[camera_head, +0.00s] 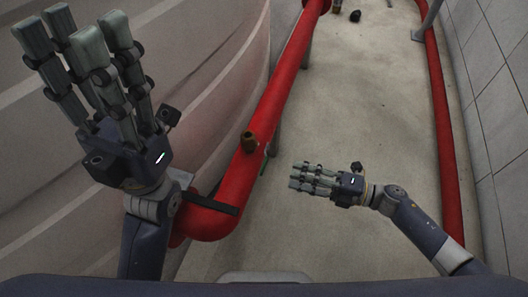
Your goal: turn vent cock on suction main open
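A small brown, brass-like fitting (249,141), which looks like the vent cock, sits on the red suction main (231,181). Its handle position is too small to tell. My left gripper (78,42), a hand with several fingers, is raised at the left with its fingers extended. It is open and empty, apart from the fitting. My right gripper (300,176) is over the floor, right of the main and lower in the picture than the fitting. Its fingers point left, extended and empty, and it does not appear to touch the main.
A large curved tank-like wall (215,75) stands left of the main. A dark flat bar (212,204) crosses the pipe near its bend. Another red pipe (444,125) runs along the tiled wall (497,85) at the right. Bare floor (360,110) lies between the pipes.

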